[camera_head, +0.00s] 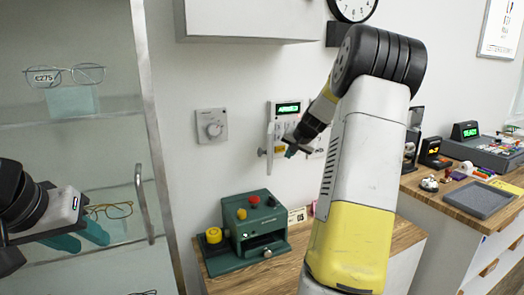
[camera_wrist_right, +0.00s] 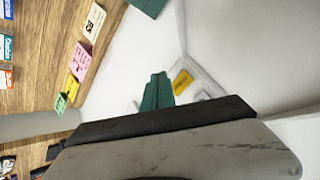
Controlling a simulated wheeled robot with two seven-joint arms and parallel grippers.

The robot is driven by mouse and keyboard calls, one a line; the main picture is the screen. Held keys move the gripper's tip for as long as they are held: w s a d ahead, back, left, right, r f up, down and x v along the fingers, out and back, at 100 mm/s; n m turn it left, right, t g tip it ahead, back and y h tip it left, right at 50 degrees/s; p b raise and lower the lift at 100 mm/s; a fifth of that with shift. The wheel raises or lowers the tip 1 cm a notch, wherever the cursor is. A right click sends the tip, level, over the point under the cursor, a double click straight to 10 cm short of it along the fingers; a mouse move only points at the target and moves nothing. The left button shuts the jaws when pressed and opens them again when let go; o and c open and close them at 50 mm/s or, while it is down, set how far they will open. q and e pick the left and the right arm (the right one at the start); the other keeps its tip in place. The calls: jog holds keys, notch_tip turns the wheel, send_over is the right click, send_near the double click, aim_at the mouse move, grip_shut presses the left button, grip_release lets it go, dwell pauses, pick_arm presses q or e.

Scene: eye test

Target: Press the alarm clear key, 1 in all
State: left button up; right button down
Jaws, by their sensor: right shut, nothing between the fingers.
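A white wall panel (camera_head: 272,108) with a lit green display (camera_head: 288,108) hangs above the counter. My right gripper (camera_head: 290,153) is in front of its lower part, shut and empty, and hides some of it. I cannot make out which key is the alarm clear key, nor whether the fingertips touch the panel. In the right wrist view the shut green fingertips (camera_wrist_right: 157,88) are beside a yellow label (camera_wrist_right: 182,82) on the pale panel. My left gripper (camera_head: 80,238) is open and empty at the left, in front of the glass cabinet.
A wall dial (camera_head: 211,126) is left of the panel. A glass cabinet holding glasses (camera_head: 64,76) fills the left. A grey tray (camera_head: 478,199) lies on the right counter.

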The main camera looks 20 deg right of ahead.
jog(key=shift+s, duration=1.15)
jog(key=shift+d, duration=0.1)
